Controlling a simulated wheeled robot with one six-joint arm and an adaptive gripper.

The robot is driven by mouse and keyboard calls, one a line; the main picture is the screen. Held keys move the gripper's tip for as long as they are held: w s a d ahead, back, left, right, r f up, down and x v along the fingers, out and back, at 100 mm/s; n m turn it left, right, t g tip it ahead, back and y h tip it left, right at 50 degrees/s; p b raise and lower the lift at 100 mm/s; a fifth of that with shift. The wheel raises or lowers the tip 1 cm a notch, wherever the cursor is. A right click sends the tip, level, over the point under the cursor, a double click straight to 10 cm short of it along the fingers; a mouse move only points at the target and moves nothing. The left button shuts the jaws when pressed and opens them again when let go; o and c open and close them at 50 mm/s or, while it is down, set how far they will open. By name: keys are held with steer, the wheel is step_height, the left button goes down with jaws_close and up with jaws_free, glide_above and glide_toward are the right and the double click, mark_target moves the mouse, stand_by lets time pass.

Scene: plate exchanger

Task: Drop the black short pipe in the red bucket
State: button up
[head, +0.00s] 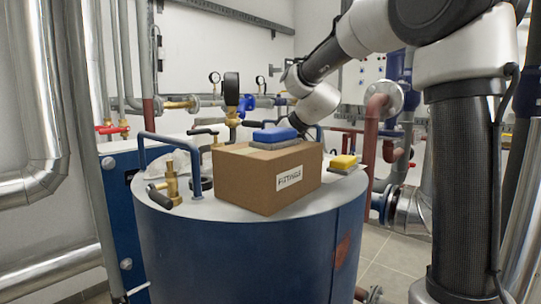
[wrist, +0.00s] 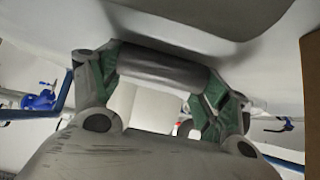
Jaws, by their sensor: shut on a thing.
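In the wrist view, my gripper (wrist: 163,80) is shut on a dark grey-black cylinder, the black short pipe (wrist: 160,67). The pipe lies crosswise between the two green-padded fingers. A pale surface is close around it; I cannot tell whether the pipe touches it. In the head view, my arm reaches down behind the cardboard box, and the box hides the gripper and the pipe. I cannot make out a red bucket in either view.
The cardboard box (head: 245,181) stands on the blue tank's pale top (head: 225,212), with a blue sponge (head: 274,135) on it. Open floor (head: 385,262) shows at right.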

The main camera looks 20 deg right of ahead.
steer(key=shift+f, duration=0.15)
steer(key=o, duration=0.9)
steer(key=shift+c, duration=0.2)
